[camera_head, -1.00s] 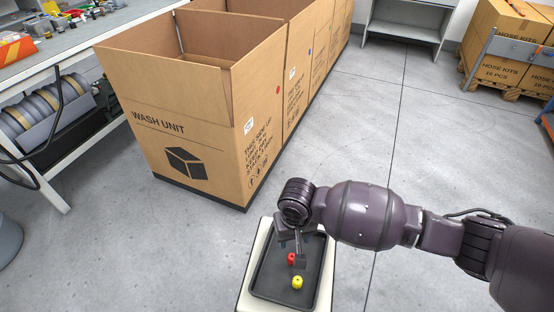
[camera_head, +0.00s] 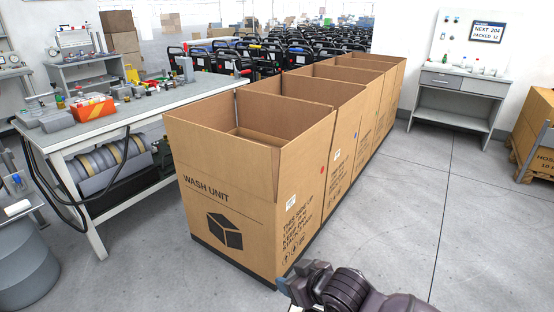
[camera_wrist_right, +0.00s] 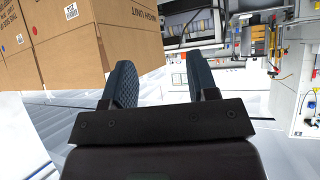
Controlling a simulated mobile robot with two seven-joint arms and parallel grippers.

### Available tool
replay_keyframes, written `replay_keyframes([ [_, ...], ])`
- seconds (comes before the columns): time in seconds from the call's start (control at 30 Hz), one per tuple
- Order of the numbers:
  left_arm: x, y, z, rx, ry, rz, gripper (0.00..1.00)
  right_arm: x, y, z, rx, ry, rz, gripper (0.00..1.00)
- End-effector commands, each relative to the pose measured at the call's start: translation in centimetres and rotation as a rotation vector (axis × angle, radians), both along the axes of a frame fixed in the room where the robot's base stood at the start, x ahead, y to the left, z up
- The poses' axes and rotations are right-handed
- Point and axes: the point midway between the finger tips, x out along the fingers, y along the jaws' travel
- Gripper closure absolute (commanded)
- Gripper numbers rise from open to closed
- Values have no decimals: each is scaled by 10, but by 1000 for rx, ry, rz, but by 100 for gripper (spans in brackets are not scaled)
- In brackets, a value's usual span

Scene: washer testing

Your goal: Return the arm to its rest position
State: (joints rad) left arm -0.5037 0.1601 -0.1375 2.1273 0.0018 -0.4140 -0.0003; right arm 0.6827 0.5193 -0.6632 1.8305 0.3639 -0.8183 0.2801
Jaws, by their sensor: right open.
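My right arm (camera_head: 350,290) comes in at the bottom edge of the head view, and only its wrist end shows there. In the right wrist view, my right gripper (camera_wrist_right: 162,82) is open, with its two dark ridged fingers apart and nothing between them. The nearest wash unit carton (camera_head: 232,215) stands just beyond my right wrist in the head view. It also shows at the upper left of the right wrist view (camera_wrist_right: 95,40), beyond the fingers. I cannot tell the exact gap between gripper and carton. My left gripper is not in view.
Open cartons continue in a row behind the nearest one. A workbench (camera_head: 150,103) with tools stands at the left, a grey drum (camera_head: 25,268) at the lower left. A grey cabinet table (camera_head: 462,95) is at the back right. The floor (camera_head: 430,200) right of the cartons is clear.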

Motion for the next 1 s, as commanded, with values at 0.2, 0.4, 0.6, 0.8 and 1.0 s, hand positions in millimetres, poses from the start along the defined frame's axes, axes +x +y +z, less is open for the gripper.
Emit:
replay_keyframes([
  [0.2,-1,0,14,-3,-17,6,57,-24,-24,33,71,-207,-39,46],
  [0.4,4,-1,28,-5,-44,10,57,-52,-63,44,83,-326,-132,46],
  [0.6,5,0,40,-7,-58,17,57,-91,-110,41,63,-372,-253,46],
  [0.8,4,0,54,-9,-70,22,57,-143,-160,27,29,-341,-392,46],
  [1.0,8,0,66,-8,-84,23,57,-209,-205,3,-16,-236,-530,46],
])
